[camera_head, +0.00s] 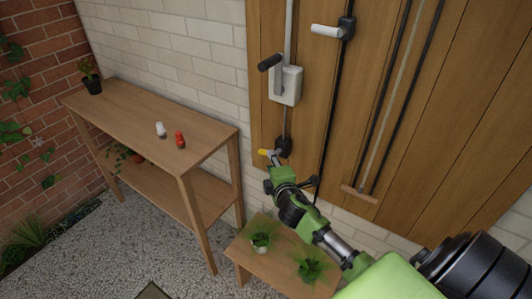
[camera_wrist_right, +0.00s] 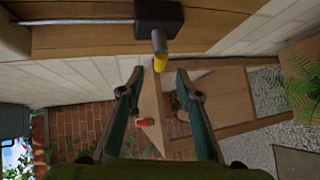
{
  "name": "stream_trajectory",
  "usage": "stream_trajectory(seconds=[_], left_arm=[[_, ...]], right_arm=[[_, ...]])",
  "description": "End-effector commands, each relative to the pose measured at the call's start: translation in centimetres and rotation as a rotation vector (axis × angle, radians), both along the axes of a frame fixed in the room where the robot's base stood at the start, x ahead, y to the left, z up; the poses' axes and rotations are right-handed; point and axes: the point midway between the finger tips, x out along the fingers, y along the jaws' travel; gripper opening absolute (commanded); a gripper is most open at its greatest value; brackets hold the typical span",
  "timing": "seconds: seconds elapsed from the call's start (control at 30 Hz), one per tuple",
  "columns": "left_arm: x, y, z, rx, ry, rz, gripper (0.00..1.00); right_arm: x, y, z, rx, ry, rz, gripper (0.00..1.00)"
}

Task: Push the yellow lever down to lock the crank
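The yellow-tipped lever (camera_head: 264,152) sticks out left from a black mount (camera_head: 284,147) low on the wooden wall panel. The crank's black handle (camera_head: 270,62) and grey box (camera_head: 287,86) sit higher up, joined to the mount by a rod. My right gripper (camera_head: 270,178) is just below the lever in the head view. In the right wrist view my right gripper (camera_wrist_right: 158,78) is open and empty. The yellow tip (camera_wrist_right: 160,63) appears at the gap between its fingertips; I cannot tell whether they touch. My left gripper is out of view.
A second white handle (camera_head: 326,30) is higher on the panel, with dark cords and a wooden bar (camera_head: 360,194) hanging right. A wooden shelf table (camera_head: 145,112) holds a white and a red item. A low bench (camera_head: 244,254) with two plants stands below my right arm.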

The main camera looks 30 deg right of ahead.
Motion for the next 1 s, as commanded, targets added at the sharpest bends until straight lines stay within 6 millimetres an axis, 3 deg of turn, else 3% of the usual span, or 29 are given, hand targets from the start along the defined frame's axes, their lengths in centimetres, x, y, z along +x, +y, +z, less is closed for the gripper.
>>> stream_trajectory(seconds=[0.3, 0.5, 0.93, 0.97, 1.0], left_arm=[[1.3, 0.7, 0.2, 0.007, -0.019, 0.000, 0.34], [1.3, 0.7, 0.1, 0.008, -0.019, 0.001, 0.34], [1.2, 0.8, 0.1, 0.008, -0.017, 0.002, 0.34], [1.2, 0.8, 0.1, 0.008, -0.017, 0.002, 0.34], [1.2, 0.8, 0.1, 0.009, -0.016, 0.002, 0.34]], right_arm=[[4.6, -1.7, -1.3, 0.002, 0.000, -0.001, 0.32], [6.4, -2.4, -1.9, 0.001, 0.000, 0.000, 0.32], [7.0, -2.7, -2.1, 0.003, 0.000, 0.001, 0.32], [7.0, -2.6, -2.1, 0.002, 0.000, 0.000, 0.29], [7.0, -2.6, -2.1, 0.003, 0.000, 0.001, 0.19]])
